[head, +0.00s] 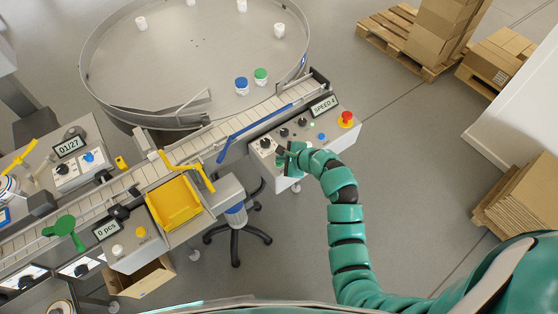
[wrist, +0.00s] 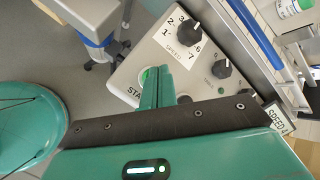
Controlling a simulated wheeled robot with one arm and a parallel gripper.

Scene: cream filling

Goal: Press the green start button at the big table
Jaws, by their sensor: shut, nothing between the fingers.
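The control panel (head: 268,140) of the big round table (head: 190,62) has a "SPEED 4" display, black knobs, a blue button and a red mushroom button. In the wrist view, the green start button (wrist: 146,76) shows as a pale ring with green inside, beside a partly covered label reading "STA". My gripper (wrist: 158,72) is shut and empty, its fingertips over the right part of the button. I cannot tell whether they touch it.
A speed knob (wrist: 187,32) and another black knob (wrist: 221,69) stand close to my fingers. The red mushroom button (head: 346,119) is at the panel's right end. A conveyor (head: 210,143) runs behind the panel. A yellow bin (head: 174,203) stands to the left.

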